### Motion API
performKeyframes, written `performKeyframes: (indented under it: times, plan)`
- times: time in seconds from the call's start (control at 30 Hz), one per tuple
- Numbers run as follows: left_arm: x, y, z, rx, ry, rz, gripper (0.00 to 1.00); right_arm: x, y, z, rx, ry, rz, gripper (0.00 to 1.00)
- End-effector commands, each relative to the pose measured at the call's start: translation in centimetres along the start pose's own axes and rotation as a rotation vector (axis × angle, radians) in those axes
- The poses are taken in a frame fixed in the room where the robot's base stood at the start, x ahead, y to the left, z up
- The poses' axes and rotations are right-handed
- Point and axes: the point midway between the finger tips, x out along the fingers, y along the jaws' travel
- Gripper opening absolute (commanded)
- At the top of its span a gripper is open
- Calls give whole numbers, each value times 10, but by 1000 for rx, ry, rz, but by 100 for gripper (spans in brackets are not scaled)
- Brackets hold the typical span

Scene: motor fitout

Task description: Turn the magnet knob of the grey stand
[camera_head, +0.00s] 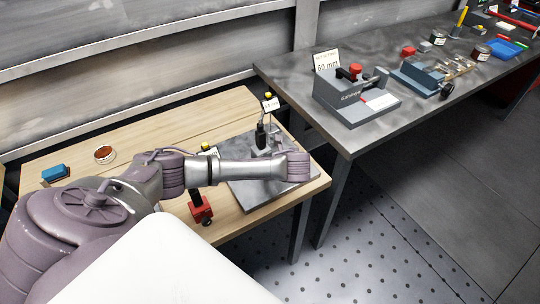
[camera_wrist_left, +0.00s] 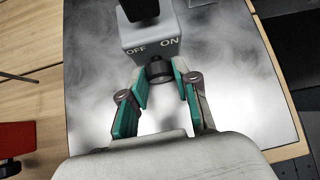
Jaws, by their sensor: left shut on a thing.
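The magnet base of the grey stand (camera_wrist_left: 152,40) shows at the top of the left wrist view, with OFF and ON printed on its face. Its round black knob (camera_wrist_left: 160,70) sits below the lettering. My left gripper (camera_wrist_left: 164,76) has its green-padded fingers on both sides of the knob and is shut on it. In the head view the stand (camera_head: 262,135) rises from a grey plate (camera_head: 250,193), and my left arm reaches over the plate and hides the knob and the fingers. My right gripper is not in view.
The wooden table (camera_head: 140,125) also holds a blue block (camera_head: 55,173), a round brown-topped dish (camera_head: 104,154) and a red device (camera_head: 201,210). A grey bench (camera_head: 345,135) with fixtures adjoins at the right.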

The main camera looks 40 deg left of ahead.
Motion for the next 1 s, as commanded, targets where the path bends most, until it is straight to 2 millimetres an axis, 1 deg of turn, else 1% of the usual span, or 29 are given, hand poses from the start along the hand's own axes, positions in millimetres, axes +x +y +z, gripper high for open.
performKeyframes:
  times: [0.17, 0.33, 0.43, 0.67, 0.97, 1.0]
  plan:
    - [-1, -1, 1, 8, 0, 10, 0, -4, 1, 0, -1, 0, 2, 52]
    - [-5, -4, 4, 90, 0, 96, 0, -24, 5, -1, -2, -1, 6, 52]
    - [-3, -5, 2, 157, 0, 163, 0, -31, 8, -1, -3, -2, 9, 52]
    - [0, -6, 0, 256, 0, 258, 0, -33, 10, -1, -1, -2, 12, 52]
    - [1, -5, 0, 263, 0, 264, 0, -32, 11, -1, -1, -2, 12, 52]
    - [1, -5, 0, 263, 0, 264, 32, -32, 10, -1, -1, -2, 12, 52]
